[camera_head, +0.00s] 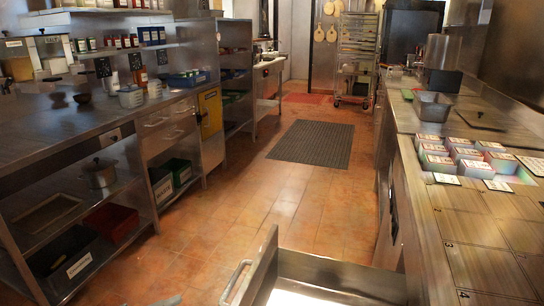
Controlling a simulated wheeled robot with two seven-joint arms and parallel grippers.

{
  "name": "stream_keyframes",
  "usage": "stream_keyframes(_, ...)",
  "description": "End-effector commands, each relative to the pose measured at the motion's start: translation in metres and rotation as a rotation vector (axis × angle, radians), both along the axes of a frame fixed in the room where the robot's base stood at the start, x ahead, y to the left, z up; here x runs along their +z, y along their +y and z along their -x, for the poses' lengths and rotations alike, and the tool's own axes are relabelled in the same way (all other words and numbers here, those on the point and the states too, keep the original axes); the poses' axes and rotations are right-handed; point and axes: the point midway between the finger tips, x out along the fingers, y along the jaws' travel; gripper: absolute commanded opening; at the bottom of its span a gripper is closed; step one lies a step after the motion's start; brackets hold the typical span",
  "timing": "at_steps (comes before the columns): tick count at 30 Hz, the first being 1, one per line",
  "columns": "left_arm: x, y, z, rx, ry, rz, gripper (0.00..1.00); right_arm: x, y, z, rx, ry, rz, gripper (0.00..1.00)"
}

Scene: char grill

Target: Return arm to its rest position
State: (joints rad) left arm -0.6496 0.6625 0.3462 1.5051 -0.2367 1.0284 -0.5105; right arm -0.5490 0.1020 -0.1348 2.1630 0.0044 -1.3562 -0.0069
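Neither of my grippers can be made out in the head view. A small grey shape shows at the bottom edge, left of the open drawer, and I cannot tell what it is. The open drawer (345,277) juts out into the aisle from the right-hand counter at the bottom of the view. Its front panel carries a metal handle (236,281) on the left side. Something pale lies inside it, cut off by the bottom edge.
The right counter (455,225) holds several small coloured boxes (468,153) and a metal pan (432,106). A steel shelving bench (60,135) lines the left. The tiled aisle (290,200) between is free, with a dark mat (313,143) and a rack trolley (356,60) further back.

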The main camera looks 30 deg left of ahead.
Motion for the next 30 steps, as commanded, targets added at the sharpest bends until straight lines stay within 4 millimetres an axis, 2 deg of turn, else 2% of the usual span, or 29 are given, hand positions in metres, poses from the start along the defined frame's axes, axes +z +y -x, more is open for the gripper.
stream_keyframes(8,-0.004,0.000,-0.001,0.017,0.015,0.015,0.32,-0.002,0.001,-0.003,0.002,-0.006,-0.002,0.31)
stream_keyframes(11,-0.017,0.000,-0.004,0.061,0.059,0.054,0.32,-0.007,0.002,-0.006,0.003,-0.012,-0.004,0.31)
stream_keyframes(14,-0.041,-0.002,-0.009,0.139,0.137,0.122,0.32,-0.017,0.004,-0.011,0.004,-0.023,-0.007,0.31)
stream_keyframes(17,-0.078,-0.007,-0.012,0.246,0.253,0.223,0.32,-0.031,0.007,-0.016,0.006,-0.041,-0.014,0.31)
stream_keyframes(19,-0.110,-0.017,-0.012,0.329,0.352,0.311,0.32,-0.042,0.010,-0.020,0.008,-0.058,-0.019,0.31)
stream_keyframes(23,-0.178,-0.051,-0.006,0.485,0.566,0.486,0.32,-0.066,0.014,-0.025,0.012,-0.091,-0.029,0.31)
stream_keyframes(27,-0.244,-0.108,0.010,0.627,0.801,0.654,0.32,-0.089,0.018,-0.026,0.015,-0.128,-0.040,0.31)
stream_keyframes(29,-0.268,-0.137,0.019,0.678,0.898,0.715,0.32,-0.097,0.020,-0.026,0.018,-0.143,-0.045,0.31)
stream_keyframes(30,-0.282,-0.158,0.025,0.710,0.962,0.752,0.32,-0.103,0.021,-0.025,0.019,-0.153,-0.048,0.31)
